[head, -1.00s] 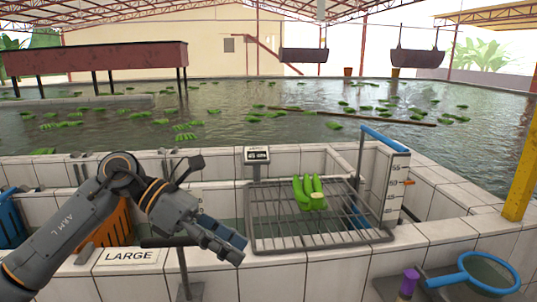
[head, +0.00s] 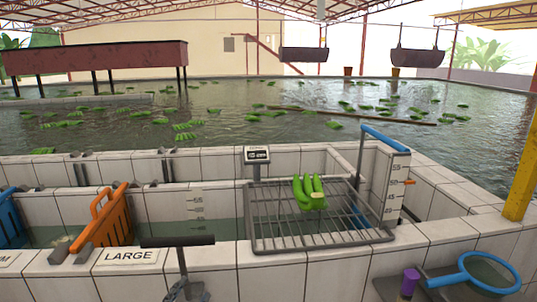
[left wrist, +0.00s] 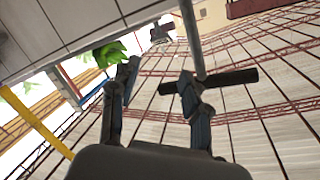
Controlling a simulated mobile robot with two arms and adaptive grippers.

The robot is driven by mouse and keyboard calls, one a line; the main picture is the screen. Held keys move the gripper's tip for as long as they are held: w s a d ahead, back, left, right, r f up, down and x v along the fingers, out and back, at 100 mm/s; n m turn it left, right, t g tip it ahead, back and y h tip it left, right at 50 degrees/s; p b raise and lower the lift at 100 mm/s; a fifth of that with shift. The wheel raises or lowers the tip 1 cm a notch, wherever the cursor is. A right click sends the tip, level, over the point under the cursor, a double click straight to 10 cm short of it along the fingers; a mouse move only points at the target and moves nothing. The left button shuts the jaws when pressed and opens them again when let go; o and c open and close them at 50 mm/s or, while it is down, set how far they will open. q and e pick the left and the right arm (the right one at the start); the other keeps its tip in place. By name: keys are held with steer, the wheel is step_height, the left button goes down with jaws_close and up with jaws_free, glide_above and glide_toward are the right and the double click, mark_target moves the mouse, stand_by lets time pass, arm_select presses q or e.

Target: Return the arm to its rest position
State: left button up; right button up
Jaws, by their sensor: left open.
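My left gripper (head: 175,291) barely shows at the bottom edge of the head view, by the foot of the dark T-shaped stand. In the left wrist view its two fingers (left wrist: 155,105) stand apart with nothing between them. The left arm is otherwise out of the head view. My right gripper is in neither current view. A small hand of green bananas (head: 309,191) lies on the wire rack (head: 275,232), away from the gripper. Green fruit (left wrist: 108,53) also shows beyond the fingers in the left wrist view.
The T-shaped stand (head: 178,241) rises close to the gripper; its bar (left wrist: 230,77) crosses the wrist view. A blue-rimmed net (head: 462,279) lies at right.

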arm_select(q)
steer(key=s+a+f+n+g+y, duration=0.1)
steer(key=s+a+f+n+g, duration=0.15)
steer(key=s+f+g, duration=0.7)
steer(key=s+a+f+n+g+y, duration=0.15)
steer(key=s+f+n+g, duration=0.25)
steer(key=s+f, duration=1.2)
steer(key=f, duration=0.8)
steer(key=s+f, duration=0.2)
steer(key=f, duration=0.9)
steer(key=s+a+f+g, duration=0.2)
steer(key=s+a+f, duration=0.1)
steer(key=s+f, duration=1.4)
steer(key=shift+s+f+h, duration=0.2)
steer(key=shift+f+h, duration=0.05)
steer(key=shift+h, duration=0.1)
steer(key=shift+m, duration=0.25)
